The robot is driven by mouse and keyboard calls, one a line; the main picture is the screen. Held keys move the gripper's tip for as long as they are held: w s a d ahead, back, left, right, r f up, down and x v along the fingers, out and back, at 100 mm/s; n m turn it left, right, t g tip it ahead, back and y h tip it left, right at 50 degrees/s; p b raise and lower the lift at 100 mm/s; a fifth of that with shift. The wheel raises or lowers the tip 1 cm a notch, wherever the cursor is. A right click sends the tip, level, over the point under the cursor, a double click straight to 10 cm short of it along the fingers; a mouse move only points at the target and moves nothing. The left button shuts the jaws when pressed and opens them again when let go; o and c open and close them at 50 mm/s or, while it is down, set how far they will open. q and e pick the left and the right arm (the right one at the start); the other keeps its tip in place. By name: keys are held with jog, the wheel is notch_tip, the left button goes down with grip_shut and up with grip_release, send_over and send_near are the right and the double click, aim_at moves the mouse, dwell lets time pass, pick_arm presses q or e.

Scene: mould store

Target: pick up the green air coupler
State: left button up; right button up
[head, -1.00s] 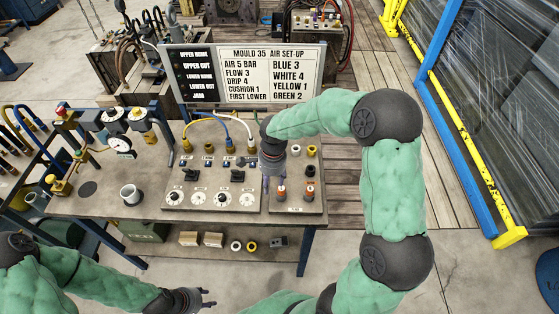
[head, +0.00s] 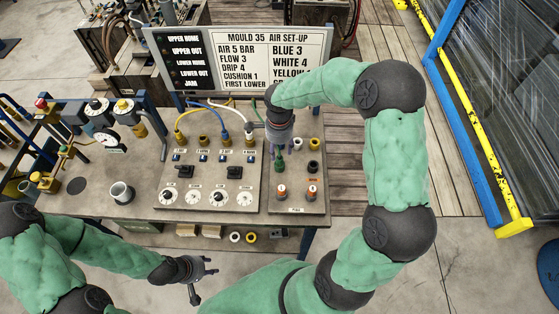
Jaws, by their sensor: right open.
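The green air coupler (head: 280,163) shows as a small green piece at the upper left of the right-hand panel (head: 298,204) on the bench. My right gripper (head: 279,151) is open, pointing down right at the coupler's top. The fingers hide part of it, and I cannot tell whether they touch it. My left gripper (head: 203,281) is open and empty in front of the bench, low in the picture.
Blue, yellow and white hoses (head: 222,117) arch behind the left panel (head: 206,186), close to my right gripper. Orange-topped fittings (head: 312,192) and dark and yellow ports sit nearby. A sign (head: 240,60) stands behind.

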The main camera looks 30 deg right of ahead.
aim_at(280, 157)
jog(key=shift+s+a+f+b, duration=0.1)
jog(key=shift+s+f+b, duration=0.05)
jog(key=shift+f, duration=1.2)
jog(key=shift+s+f+b, duration=0.1)
jog(key=shift+f+b, duration=0.05)
jog(key=shift+f, duration=1.2)
grip_shut()
